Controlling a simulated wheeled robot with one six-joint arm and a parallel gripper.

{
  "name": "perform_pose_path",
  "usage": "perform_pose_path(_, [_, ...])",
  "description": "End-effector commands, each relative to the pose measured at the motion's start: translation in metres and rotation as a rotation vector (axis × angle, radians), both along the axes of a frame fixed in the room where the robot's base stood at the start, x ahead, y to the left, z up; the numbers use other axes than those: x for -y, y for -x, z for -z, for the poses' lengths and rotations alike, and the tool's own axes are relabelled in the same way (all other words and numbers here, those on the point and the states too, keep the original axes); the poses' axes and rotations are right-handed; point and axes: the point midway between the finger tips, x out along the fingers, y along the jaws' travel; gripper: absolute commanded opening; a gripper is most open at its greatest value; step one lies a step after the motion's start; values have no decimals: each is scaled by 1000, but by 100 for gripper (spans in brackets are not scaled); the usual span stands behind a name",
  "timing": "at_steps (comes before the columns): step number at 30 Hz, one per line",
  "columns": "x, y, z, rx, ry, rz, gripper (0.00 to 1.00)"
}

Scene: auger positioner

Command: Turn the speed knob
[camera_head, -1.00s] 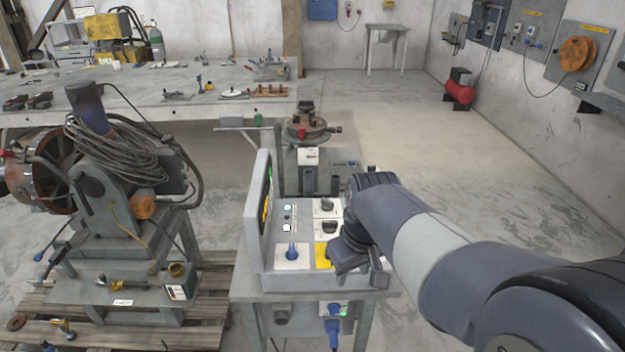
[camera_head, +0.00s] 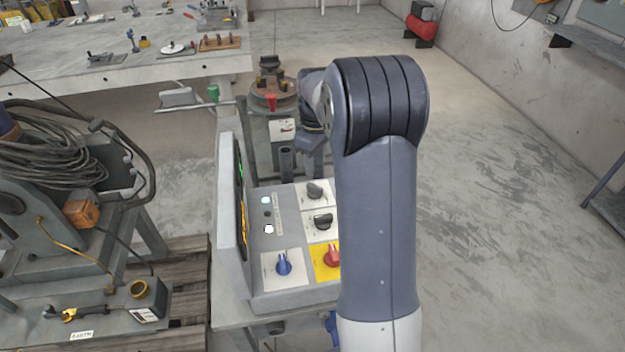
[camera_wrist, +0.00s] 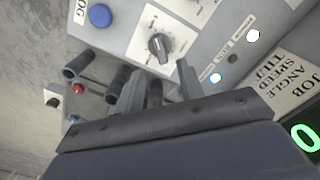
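The grey control panel (camera_head: 259,185) carries a far black knob (camera_head: 315,190) and a nearer black knob (camera_head: 322,221), each on a white plate. I cannot read which one is marked speed. In the wrist view a black knob (camera_wrist: 158,46) sits on its white plate, just beyond my fingertips and between their lines. My gripper (camera_wrist: 158,78) is open and empty, with its two fingers apart. In the head view my gripper (camera_head: 314,162) is behind my arm, just above and beyond the far black knob; no contact shows.
A blue knob (camera_head: 283,264) and a red knob (camera_head: 333,256) on yellow sit at the panel's near edge. An upright lit display (camera_head: 230,200) borders its left. A blue button (camera_wrist: 100,15) is near the knob. Posts (camera_wrist: 80,64) stand beyond the panel edge. Open floor lies right.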

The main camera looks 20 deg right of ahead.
Motion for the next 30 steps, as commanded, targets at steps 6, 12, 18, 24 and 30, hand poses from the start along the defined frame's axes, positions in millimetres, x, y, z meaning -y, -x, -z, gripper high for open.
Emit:
perform_pose_path(6, [-1,1,44,-5,-2,0,36])
perform_pose_path(12, [0,0,70,-2,-1,1,36])
perform_pose_path(18, [0,0,80,1,-1,1,36])
perform_pose_path(24, [0,0,80,1,0,1,36])
perform_pose_path(30, [0,0,80,1,0,1,22])
